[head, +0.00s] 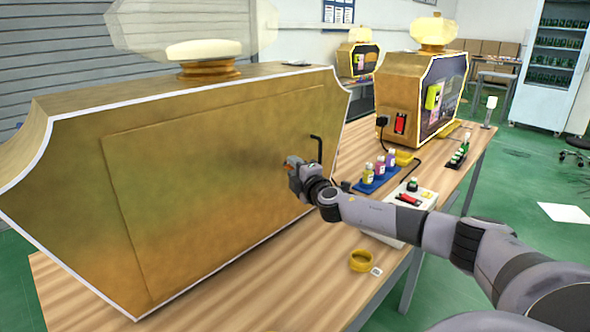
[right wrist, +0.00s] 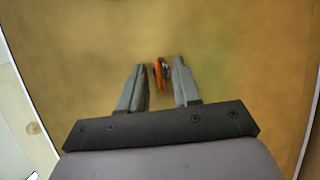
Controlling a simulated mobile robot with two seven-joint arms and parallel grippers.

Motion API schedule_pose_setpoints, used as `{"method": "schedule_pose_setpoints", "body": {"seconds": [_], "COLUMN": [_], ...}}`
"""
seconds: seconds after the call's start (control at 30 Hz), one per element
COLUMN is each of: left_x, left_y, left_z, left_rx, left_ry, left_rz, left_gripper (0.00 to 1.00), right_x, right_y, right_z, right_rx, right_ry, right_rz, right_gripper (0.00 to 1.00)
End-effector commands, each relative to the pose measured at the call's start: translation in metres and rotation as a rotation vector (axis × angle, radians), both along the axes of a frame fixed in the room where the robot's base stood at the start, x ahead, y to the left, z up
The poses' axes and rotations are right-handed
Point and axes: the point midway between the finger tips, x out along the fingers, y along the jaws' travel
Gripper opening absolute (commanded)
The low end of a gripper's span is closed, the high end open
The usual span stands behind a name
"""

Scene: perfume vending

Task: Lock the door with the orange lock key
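The gold door (head: 205,185) is the large flat panel on the back of the near perfume-shaped machine, and it looks shut. The orange lock key (right wrist: 158,76) stands out from the gold surface in the right wrist view. My right gripper (right wrist: 160,70) is open, with one finger on each side of the key and a small gap showing on both sides. In the head view my right gripper (head: 293,166) is at the right part of the door and mostly hides the key. My left gripper is not in view.
A black handle (head: 318,149) stands just right of my right gripper. Small bottles on a blue tray (head: 369,186), a white box (head: 398,226) and a yellow tape roll (head: 361,261) are on the wooden table (head: 300,290). A second machine (head: 400,95) stands behind.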

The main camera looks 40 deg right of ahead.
Motion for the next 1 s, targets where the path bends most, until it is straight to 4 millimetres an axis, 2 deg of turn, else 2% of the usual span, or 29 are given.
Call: {"method": "schedule_pose_setpoints", "body": {"seconds": [0.17, 0.2, 0.27, 0.63, 1.0], "left_x": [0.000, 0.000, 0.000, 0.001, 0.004], "left_y": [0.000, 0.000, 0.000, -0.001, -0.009], "left_z": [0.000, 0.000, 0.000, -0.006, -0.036], "left_rx": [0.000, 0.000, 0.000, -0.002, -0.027], "left_ry": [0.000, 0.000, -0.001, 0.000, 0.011], "left_rz": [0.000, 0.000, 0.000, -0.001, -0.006], "left_gripper": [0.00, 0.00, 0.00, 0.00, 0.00], "right_x": [0.000, 0.000, 0.000, 0.000, 0.000], "right_y": [0.000, 0.000, 0.000, 0.000, 0.001], "right_z": [0.000, 0.000, 0.000, -0.002, -0.010], "right_rx": [0.000, 0.000, 0.000, -0.023, -0.242], "right_ry": [0.000, 0.000, 0.000, -0.003, -0.023], "right_rz": [0.000, 0.001, 0.000, 0.001, 0.002], "right_gripper": [0.32, 0.19, 0.00, 0.00, 0.00]}}
